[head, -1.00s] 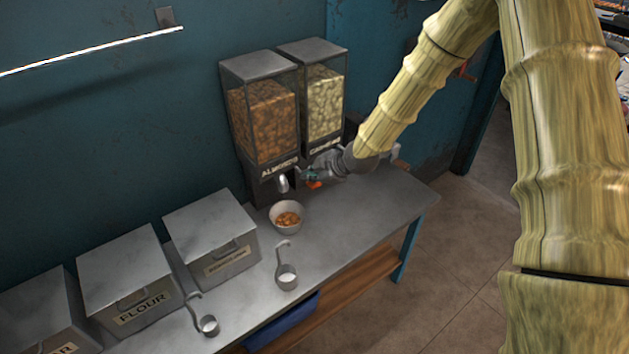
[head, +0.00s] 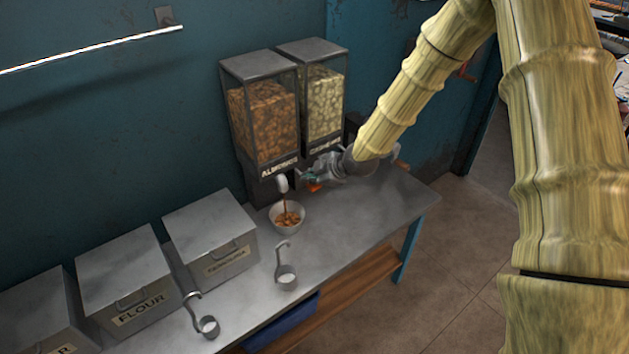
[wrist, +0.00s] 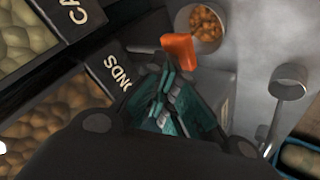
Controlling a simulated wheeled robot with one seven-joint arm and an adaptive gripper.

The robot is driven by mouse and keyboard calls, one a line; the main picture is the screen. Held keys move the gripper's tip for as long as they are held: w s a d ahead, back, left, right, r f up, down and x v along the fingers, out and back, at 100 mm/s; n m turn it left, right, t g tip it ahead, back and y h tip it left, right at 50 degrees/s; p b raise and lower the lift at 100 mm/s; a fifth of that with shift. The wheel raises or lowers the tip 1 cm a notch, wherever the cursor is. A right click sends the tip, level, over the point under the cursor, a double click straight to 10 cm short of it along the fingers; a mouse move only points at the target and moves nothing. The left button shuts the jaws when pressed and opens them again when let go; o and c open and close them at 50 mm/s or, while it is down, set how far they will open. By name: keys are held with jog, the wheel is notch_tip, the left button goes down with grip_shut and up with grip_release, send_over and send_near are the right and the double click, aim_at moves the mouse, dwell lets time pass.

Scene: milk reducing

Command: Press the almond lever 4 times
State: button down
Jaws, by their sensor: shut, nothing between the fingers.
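The almond dispenser (head: 266,118) stands against the wall, its label partly readable in the wrist view. Below its label is a pale spout or lever (head: 282,184). A thin stream of almonds falls from there into a bowl (head: 287,219) that holds some almonds; the bowl also shows in the wrist view (wrist: 205,20). My gripper (head: 308,180) is shut and empty, with teal fingers, just right of the almond spout. In the wrist view its fingers (wrist: 170,100) are beside an orange lever-like piece (wrist: 180,50). I cannot tell whether they touch it.
The cashew dispenser (head: 322,110) stands right of the almonds. Lidded metal bins (head: 210,232) line the left of the table (head: 345,240). Two measuring scoops, one (head: 287,278) near the bowl and one (head: 208,326) further left, lie in front. The table's right end is clear.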

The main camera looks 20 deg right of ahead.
jog(key=shift+f, duration=0.25)
jog(key=shift+r, duration=0.2)
dwell(0.3)
jog(key=shift+r+p, duration=0.9)
jog(key=shift+r, duration=0.65)
notch_tip(320, 180, up, 5)
jog(key=p, duration=0.3)
dwell(1.7)
